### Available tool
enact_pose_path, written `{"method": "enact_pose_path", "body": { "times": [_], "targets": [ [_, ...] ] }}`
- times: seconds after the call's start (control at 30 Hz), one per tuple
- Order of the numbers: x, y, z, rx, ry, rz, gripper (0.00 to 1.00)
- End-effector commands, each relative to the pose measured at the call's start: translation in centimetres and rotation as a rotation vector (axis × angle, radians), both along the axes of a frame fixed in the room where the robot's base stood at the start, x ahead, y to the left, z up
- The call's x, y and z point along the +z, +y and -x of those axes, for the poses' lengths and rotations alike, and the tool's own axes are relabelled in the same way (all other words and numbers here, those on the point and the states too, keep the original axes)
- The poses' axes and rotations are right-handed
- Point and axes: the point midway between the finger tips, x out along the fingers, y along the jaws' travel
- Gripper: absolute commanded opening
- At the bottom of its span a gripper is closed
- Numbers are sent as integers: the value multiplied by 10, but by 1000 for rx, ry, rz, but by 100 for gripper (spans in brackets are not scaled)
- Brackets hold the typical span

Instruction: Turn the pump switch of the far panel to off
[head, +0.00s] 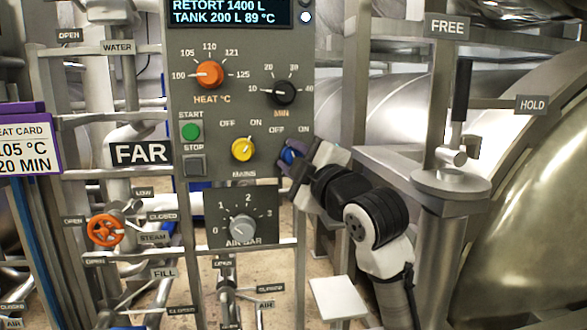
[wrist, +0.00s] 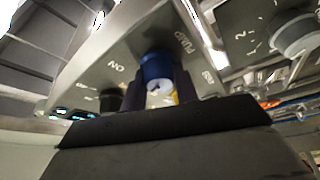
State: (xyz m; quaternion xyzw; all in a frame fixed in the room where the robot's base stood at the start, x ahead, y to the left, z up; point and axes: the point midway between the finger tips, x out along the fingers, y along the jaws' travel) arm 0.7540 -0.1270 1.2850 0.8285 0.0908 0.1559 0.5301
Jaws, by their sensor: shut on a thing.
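The far panel (head: 242,105) is the grey control panel beside a FAR sign (head: 140,153). Its blue pump switch (head: 289,155) sits at the lower right, under small OFF and ON labels, mostly covered by my gripper (head: 292,164). In the wrist view the blue knob (wrist: 156,67) stands between my two dark fingers (wrist: 158,88), near the PUMP and ON lettering. My gripper is shut on this knob. Which label the knob points to is hidden. The yellow mains switch (head: 243,149) is just left of the pump switch.
Orange heat knob (head: 208,74), black minute knob (head: 283,92) and green start button (head: 191,131) are higher on the panel. An air knob (head: 242,228) sits below. A lever (head: 462,95) and a large metal vessel (head: 530,200) stand right of my arm. Pipes crowd the left.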

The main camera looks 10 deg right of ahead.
Motion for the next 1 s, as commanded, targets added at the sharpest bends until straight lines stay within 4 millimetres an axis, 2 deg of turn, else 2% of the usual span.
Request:
{"method": "enact_pose_path", "body": {
  "times": [0.33,0.9,0.93,1.0],
  "targets": [
    [-1,0,0,-1,6,157,7],
    [-1,0,0,0,8,190,7],
    [-1,0,0,0,8,190,31],
    [-1,0,0,0,8,190,40]
  ]
}}
